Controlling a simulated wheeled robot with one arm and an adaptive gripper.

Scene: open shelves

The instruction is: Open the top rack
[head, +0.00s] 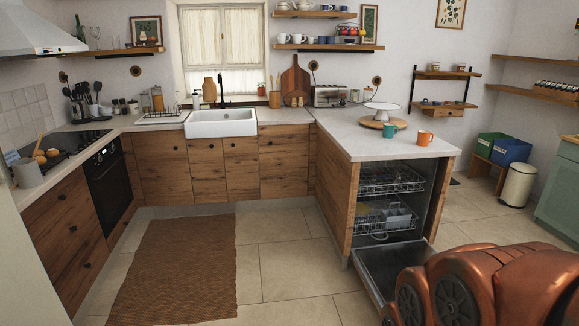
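The top rack (392,180) is a wire rack in the upper half of the dishwasher (441,196) at the end of the counter. It sits inside the cavity and looks empty, though its far part is hard to see. The dishwasher door (376,262) is folded down near the floor, its right part hidden behind my copper-coloured arm. A bottom rack (366,220) with a grey basket (397,217) sits below, also inside the cavity. My gripper does not show; only part of my arm fills the lower right corner.
A teal mug (389,131), an orange mug (424,138) and a white cake stand (382,106) stand on the counter (345,138) above. Open tiled floor (285,265) lies left of the door, beside a brown rug (180,265). A bin (518,185) stands at the right.

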